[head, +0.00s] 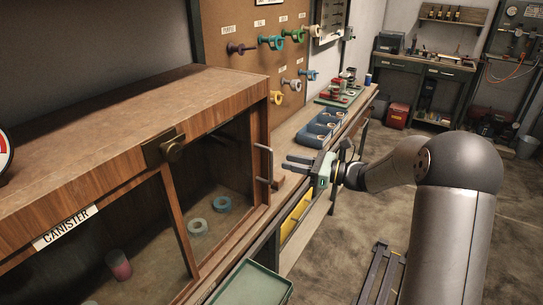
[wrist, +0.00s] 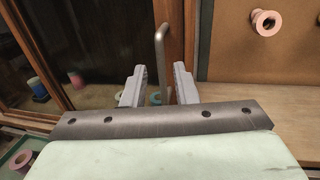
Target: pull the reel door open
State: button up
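The reel door (head: 216,165) is a wood-framed glass door on the right part of the wooden cabinet and looks closed. Its upright metal bar handle (head: 264,165) is near the right edge; the handle also shows in the wrist view (wrist: 160,40). My gripper (head: 286,161) is open and empty, its fingers pointing left at the handle in the head view. In the wrist view my gripper (wrist: 160,69) has one finger on each side of the handle's line. The fingertips look slightly short of the handle, with no visible contact.
A pale reel (head: 198,227) and a blue reel (head: 222,204) lie behind the glass. Blue bins (head: 318,130) stand on the bench (head: 290,130) to the right. A green tray (head: 252,284) is below the cabinet front. A pegboard (head: 235,70) holds several spools.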

jog(key=p+x, duration=0.1)
jog(key=x, duration=0.5)
jog(key=shift+w+a, duration=0.15)
jog(key=shift+a, duration=0.2)
grip_shut()
